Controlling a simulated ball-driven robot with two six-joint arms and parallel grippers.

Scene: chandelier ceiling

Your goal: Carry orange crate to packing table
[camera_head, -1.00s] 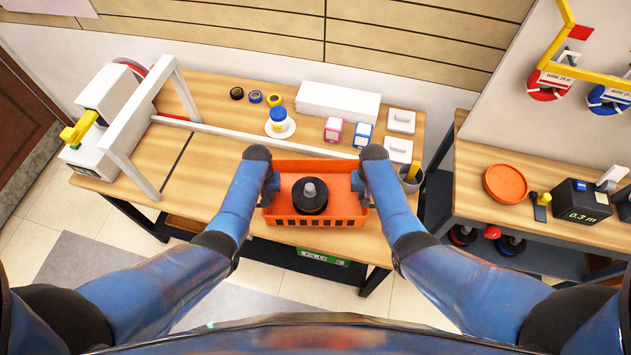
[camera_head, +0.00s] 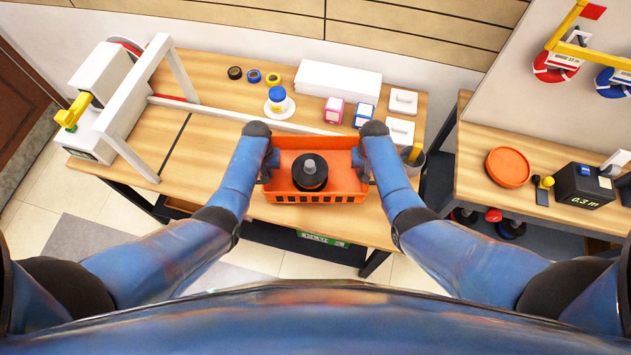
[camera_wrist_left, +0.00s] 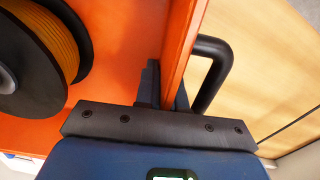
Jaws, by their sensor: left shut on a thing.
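The orange crate (camera_head: 286,196) is level over the front part of a wooden table (camera_head: 205,152), which looks like the packing table. I cannot tell whether its bottom touches the tabletop. A black spool (camera_head: 310,183) lies in it, and the left wrist view shows orange cable on that spool (camera_wrist_left: 22,60). My left gripper (camera_head: 268,168) is shut on the crate's left wall, with the wall (camera_wrist_left: 183,45) between its fingers and a black handle outside. My right gripper (camera_head: 361,168) is at the right wall, its fingers mostly hidden by the wrist, and appears shut on the crate.
A white frame (camera_head: 136,85) with a machine stands on the table's left. Tape rolls (camera_head: 253,76), a white box (camera_head: 338,90), small cartons (camera_head: 334,109) and a cup are behind the crate. A second table (camera_head: 470,175) stands right. Bare tabletop shows left of the crate.

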